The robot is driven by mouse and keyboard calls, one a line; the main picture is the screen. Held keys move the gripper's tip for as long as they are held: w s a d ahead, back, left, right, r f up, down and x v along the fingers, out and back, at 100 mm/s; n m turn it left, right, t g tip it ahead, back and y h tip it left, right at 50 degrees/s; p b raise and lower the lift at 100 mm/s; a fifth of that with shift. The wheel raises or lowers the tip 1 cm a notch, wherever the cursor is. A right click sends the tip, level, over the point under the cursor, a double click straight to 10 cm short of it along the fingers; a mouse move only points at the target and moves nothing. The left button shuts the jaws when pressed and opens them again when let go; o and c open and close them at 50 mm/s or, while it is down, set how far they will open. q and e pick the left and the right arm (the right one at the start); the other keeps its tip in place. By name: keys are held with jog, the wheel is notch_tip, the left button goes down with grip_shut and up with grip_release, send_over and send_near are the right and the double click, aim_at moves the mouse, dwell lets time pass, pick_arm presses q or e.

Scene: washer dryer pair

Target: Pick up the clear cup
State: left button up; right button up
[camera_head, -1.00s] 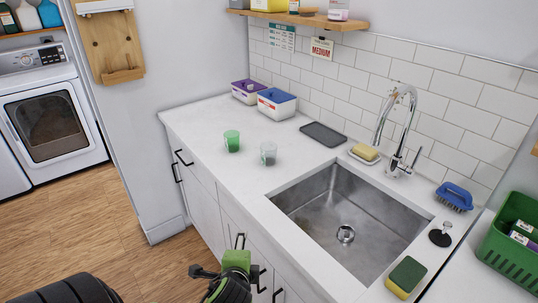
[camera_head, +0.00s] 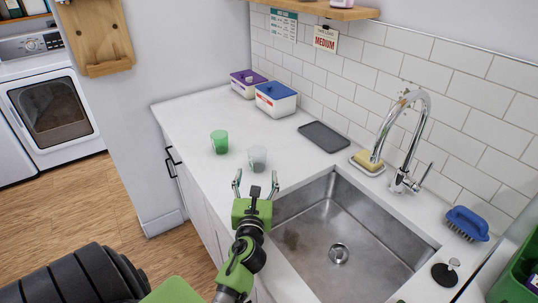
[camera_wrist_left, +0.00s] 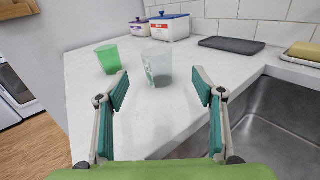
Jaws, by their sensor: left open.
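The clear cup (camera_head: 258,158) stands upright on the white counter (camera_head: 190,110), just left of the sink's far corner. It also shows in the left wrist view (camera_wrist_left: 157,66), ahead of my fingers and near the middle between them. A green cup (camera_head: 219,142) stands to its left and also shows in the left wrist view (camera_wrist_left: 109,59). My left gripper (camera_head: 256,184) is open and empty at the counter's front edge, a little short of the clear cup and apart from it. My right gripper is not in view.
The steel sink (camera_head: 316,242) lies to the right of the gripper. Behind the cups are a purple-lidded tub (camera_head: 246,84), a blue-lidded tub (camera_head: 276,100) and a dark tray (camera_head: 325,137). A tall faucet (camera_head: 420,135) and a yellow sponge (camera_head: 368,160) stand behind the sink.

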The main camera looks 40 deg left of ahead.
aim_at(257, 158)
pick_arm(q)
jog(key=shift+w+a+r, duration=0.35)
jog(key=shift+w+a, duration=0.45)
jog(key=shift+a, duration=0.05)
jog(key=x, duration=0.3)
jog(key=shift+s+a+p, duration=0.15)
jog(key=shift+p, duration=0.2)
jog(key=shift+x, duration=1.1)
jog(key=shift+w+f, duration=0.2)
jog(key=shift+w, duration=0.1)
jog(key=shift+w+a+f, duration=0.1)
jog(key=shift+w+a, duration=0.35)
jog(key=x, duration=0.3)
jog(key=shift+w+a+f, duration=0.1)
jog(key=shift+w+f, duration=0.05)
jog(key=shift+f, duration=0.15)
jog(key=shift+w+a, duration=0.15)
jog(key=shift+w, duration=0.05)
jog(key=c, duration=1)
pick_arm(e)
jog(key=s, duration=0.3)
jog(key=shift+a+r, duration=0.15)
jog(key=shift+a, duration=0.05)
